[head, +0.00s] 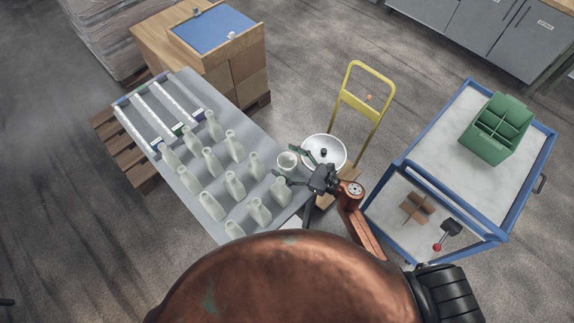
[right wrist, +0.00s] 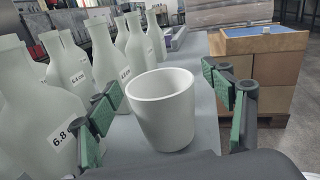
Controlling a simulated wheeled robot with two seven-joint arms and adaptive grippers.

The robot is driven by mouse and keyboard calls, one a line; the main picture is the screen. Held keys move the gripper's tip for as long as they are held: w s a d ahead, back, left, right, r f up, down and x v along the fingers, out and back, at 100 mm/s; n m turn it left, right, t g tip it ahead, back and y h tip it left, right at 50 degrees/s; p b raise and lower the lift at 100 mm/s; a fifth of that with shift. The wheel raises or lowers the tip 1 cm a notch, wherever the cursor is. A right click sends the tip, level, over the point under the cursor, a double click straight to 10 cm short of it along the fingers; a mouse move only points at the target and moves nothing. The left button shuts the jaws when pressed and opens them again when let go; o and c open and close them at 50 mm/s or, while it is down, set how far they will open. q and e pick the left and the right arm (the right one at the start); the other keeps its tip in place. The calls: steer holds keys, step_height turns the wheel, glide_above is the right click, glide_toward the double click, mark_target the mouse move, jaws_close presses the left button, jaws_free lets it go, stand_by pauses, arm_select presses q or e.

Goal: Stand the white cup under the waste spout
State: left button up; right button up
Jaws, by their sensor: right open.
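The white cup (head: 287,162) stands upright and looks empty at the right edge of the grey bench, beside the pale bottles. It also fills the middle of the right wrist view (right wrist: 163,112). My right gripper (head: 293,166) is open, with one finger on each side of the cup. In the right wrist view the green finger pads (right wrist: 167,98) show gaps to the cup on both sides. I cannot make out a waste spout in either view. My left gripper is not in view.
Several pale bottles (head: 235,184) stand in rows on the grey bench (head: 213,226), close to the cup's left. A round white vessel (head: 334,147) stands by a yellow hand truck (head: 356,104). A blue trolley (head: 408,160) carries a green divided crate (head: 480,145). Wooden crates stand behind.

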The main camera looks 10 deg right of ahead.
steer(key=shift+c, duration=0.3)
steer(key=c, duration=1.1)
steer(key=shift+o, duration=0.2)
